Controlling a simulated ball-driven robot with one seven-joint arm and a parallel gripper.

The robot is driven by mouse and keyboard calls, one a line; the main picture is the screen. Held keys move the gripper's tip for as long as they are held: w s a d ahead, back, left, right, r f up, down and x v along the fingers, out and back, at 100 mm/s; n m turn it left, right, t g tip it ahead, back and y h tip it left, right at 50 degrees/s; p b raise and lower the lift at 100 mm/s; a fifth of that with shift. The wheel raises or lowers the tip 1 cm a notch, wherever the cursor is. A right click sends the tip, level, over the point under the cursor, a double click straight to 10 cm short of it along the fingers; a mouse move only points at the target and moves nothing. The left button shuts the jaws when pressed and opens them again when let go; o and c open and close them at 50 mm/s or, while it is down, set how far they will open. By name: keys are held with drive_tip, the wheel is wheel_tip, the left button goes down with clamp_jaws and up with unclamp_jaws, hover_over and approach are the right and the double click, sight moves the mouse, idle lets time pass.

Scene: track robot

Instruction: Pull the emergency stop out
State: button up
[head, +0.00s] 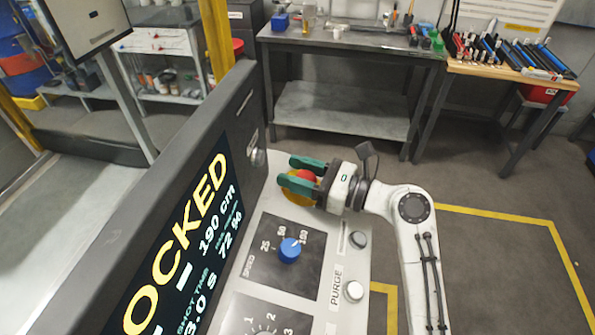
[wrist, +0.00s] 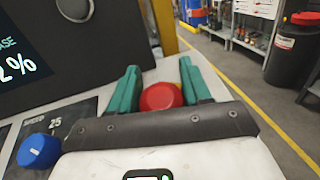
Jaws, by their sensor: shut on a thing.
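The emergency stop is a red mushroom button (head: 306,176) on a yellow base (head: 297,190), at the far end of the sloped control panel (head: 331,226). My gripper (head: 303,172) has green fingers, one on each side of the red button, and is shut on it. In the wrist view the red button (wrist: 161,96) sits between the two green fingers, close to the palm. The fingers partly hide the button's sides and the yellow base. The picture does not show how far the button stands out.
A blue speed knob (head: 290,249) and the purge buttons (head: 354,290) are on the same panel. A dark display housing (head: 240,85) reading "OCKED" rises along the panel's left. A workbench (head: 350,38) stands behind. Open floor lies right of my arm.

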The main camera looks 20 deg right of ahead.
clamp_jaws()
drive_tip(key=shift+r, duration=0.1)
drive_tip(key=p, duration=0.1)
drive_tip(key=r+p, duration=0.1)
drive_tip(key=p, duration=0.1)
drive_tip(key=shift+s+d+r, duration=0.1)
drive_tip(key=shift+d+r, duration=0.1)
drive_tip(key=shift+r, duration=0.05)
drive_tip(key=shift+f, duration=0.1)
drive_tip(key=o, duration=1)
unclamp_jaws()
drive_tip(key=shift+c, duration=0.2)
